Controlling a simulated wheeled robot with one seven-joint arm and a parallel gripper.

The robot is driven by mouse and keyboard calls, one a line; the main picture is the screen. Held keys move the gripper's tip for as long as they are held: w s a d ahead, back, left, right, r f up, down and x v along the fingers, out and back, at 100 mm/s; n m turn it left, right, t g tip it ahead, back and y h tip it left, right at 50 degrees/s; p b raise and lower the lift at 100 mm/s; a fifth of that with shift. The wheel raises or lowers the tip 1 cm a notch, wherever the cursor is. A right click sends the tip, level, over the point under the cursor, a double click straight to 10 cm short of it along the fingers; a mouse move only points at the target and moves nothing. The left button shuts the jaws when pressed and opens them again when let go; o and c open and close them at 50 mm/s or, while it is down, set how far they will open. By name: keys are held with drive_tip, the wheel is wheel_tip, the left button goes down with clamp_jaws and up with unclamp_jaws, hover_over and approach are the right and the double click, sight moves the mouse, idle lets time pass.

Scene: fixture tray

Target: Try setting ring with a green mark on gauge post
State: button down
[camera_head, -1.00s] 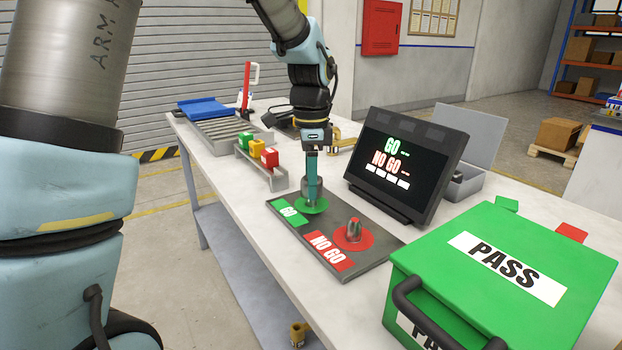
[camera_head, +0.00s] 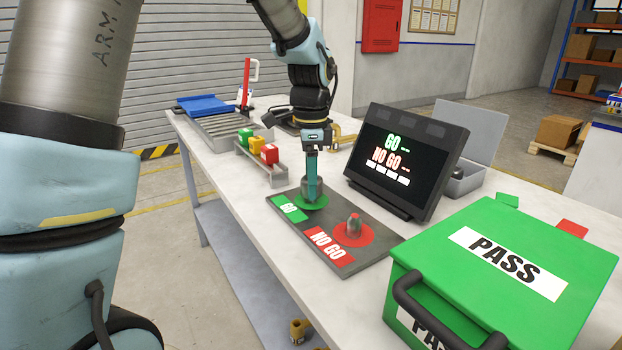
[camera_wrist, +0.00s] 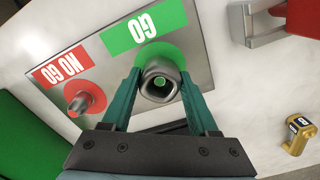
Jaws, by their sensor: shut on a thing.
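My gripper (camera_head: 312,182) points straight down over the GO side of the gauge plate (camera_head: 290,228), its fingers shut on a grey metal ring (camera_head: 308,190). In the wrist view the ring (camera_wrist: 151,73) sits between the teal fingertips, above the green GO disc (camera_wrist: 175,53). A small green round spot shows inside the ring's opening; I cannot tell whether it is on the post. The GO post is hidden by ring and fingers, so how far the ring is down is unclear. The bare NO GO post (camera_head: 353,228) stands on its red disc (camera_head: 367,236).
A monitor (camera_head: 405,160) reading GO and NO GO stands behind the plate. A green PASS box (camera_head: 560,240) is at the right. A rack (camera_head: 277,176) with green, yellow and red blocks is at the back left. A brass part (camera_wrist: 296,135) lies beyond.

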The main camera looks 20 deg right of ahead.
drive_tip(key=shift+f, duration=0.8)
idle(1.2)
drive_tip(key=shift+r+p, duration=3.05)
drive_tip(key=shift+r, duration=0.55)
